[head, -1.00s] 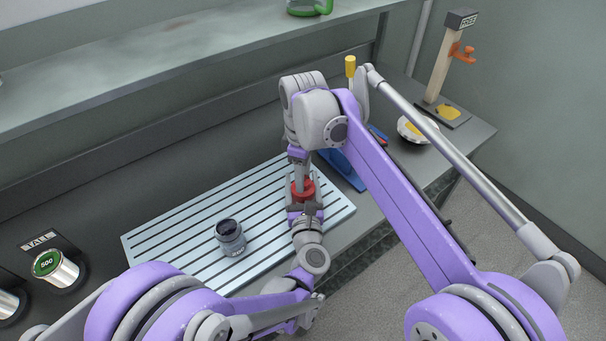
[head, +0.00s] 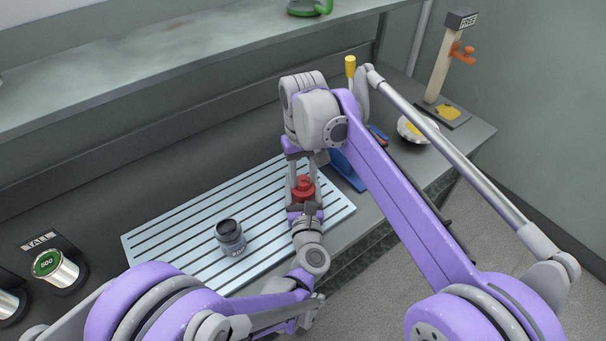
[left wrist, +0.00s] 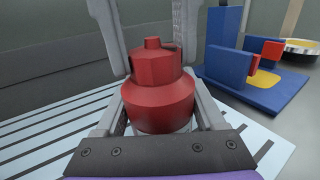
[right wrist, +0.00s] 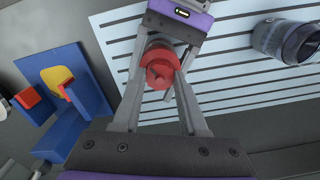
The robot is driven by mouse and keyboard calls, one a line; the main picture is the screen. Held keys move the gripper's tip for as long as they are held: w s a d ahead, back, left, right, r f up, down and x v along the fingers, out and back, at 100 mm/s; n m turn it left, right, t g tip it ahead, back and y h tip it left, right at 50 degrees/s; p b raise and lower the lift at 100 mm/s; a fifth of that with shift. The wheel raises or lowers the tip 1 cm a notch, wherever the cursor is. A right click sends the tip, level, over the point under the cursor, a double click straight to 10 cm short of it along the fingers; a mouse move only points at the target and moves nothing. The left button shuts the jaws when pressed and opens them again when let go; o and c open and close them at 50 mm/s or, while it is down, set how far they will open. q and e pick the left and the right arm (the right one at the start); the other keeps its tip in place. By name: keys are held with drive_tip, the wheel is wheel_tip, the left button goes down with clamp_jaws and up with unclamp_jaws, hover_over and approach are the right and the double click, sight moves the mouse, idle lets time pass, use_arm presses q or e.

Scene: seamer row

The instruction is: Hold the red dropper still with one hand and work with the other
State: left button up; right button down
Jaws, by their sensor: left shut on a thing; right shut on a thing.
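The red dropper (head: 304,187) stands upright over the slatted light-blue rack (head: 190,225). My left gripper (head: 305,206) is shut on its wide lower body, one finger on each side, as the left wrist view shows on the dropper (left wrist: 158,95). My right gripper (right wrist: 160,75) comes down from above and is shut on the narrower upper part of the dropper (right wrist: 158,62), with a finger on either side. The exact contact of the right fingertips is partly hidden. The dropper's underside is hidden.
A grey jar with a dark open top (head: 230,237) stands on the rack, left of the grippers. A blue holder with red and yellow parts (left wrist: 262,75) is close right. A bowl (head: 416,128) and a post marked FREE (head: 447,60) are farther right. A tin (head: 56,270) is at left.

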sight(303, 180)
drive_tip(key=m, duration=0.5)
drive_tip(key=shift+m, duration=2.5)
drive_tip(key=shift+c, duration=2.1)
unclamp_jaws()
wheel_tip(303, 180, up, 12)
